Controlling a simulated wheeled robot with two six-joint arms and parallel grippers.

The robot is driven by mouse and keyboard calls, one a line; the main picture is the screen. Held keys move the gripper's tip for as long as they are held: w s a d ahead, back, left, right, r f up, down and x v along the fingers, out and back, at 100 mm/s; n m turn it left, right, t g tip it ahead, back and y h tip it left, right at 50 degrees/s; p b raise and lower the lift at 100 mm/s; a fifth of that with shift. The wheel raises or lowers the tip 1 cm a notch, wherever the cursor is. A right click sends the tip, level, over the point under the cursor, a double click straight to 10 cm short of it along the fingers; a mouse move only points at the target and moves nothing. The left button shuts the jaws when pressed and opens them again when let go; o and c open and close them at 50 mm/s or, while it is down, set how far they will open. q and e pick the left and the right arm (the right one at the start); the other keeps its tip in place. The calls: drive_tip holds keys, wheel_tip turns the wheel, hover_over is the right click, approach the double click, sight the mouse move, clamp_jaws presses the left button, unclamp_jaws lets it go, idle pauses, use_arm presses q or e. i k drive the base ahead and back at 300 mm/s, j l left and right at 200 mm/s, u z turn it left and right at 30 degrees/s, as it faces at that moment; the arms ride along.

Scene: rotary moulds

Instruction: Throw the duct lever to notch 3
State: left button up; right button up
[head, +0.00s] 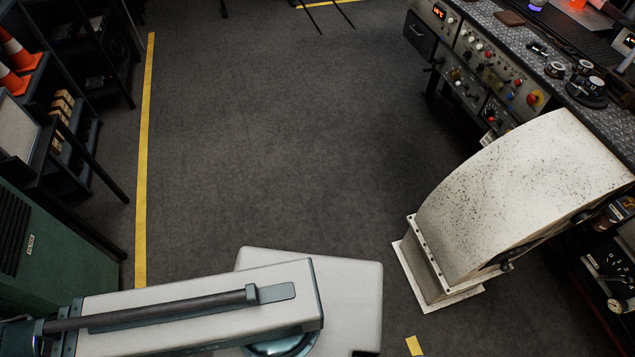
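A cream, dark-speckled curved duct (520,195) stands at the right, with its flanged foot on the floor. A dark rod with a knob-like end (507,266) lies along the duct's lower right side. It may be the duct lever, but it is small and partly lost against the dark background. Neither of my grippers shows in the head view. A large white link of my own body fills the bottom left.
A workbench with control panels (493,68) runs along the upper right, behind the duct. A round gauge (615,305) is at the lower right edge. Dark shelves with orange cones (17,55) and a green cabinet (35,250) line the left. The grey floor between is clear.

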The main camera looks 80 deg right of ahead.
sight(504, 267)
drive_tip(key=j+z, duration=0.15)
drive_tip(key=z, duration=4.55)
drive_tip(key=i+l, duration=0.1)
drive_tip(key=l, duration=0.5)
drive_tip(key=i+l+u, duration=0.1)
drive_tip(key=l, duration=0.55)
drive_tip(key=i+l, duration=0.1)
drive_tip(key=l, duration=0.55)
drive_tip(key=i+u, duration=0.05)
